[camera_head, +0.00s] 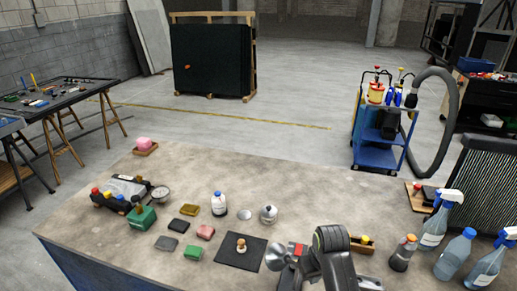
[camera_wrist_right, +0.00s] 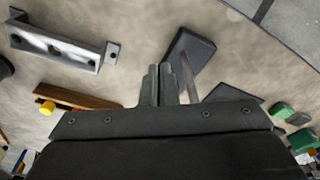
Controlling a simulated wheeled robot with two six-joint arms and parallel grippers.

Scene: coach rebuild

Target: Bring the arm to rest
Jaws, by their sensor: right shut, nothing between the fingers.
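My right arm rises from the bottom edge of the head view, right of centre, over the near part of the workbench (camera_head: 140,245). In the right wrist view my right gripper (camera_wrist_right: 158,72) has its two fingers together, with nothing between them. The fingers point over the bench top, towards a dark flat block (camera_wrist_right: 190,50). I cannot tell whether they touch it. In the head view the arm's dark links hide part of the bench and of what lies there. My left gripper shows in neither view.
A dark mat (camera_head: 231,258) with a wooden-topped knob, red and green blocks and a white bottle (camera_head: 219,203) stand left of my arm. Spray bottles (camera_head: 440,220) crowd the right. A silver bracket (camera_wrist_right: 55,45) shows in the wrist view. A blue trolley (camera_head: 380,150) stands behind.

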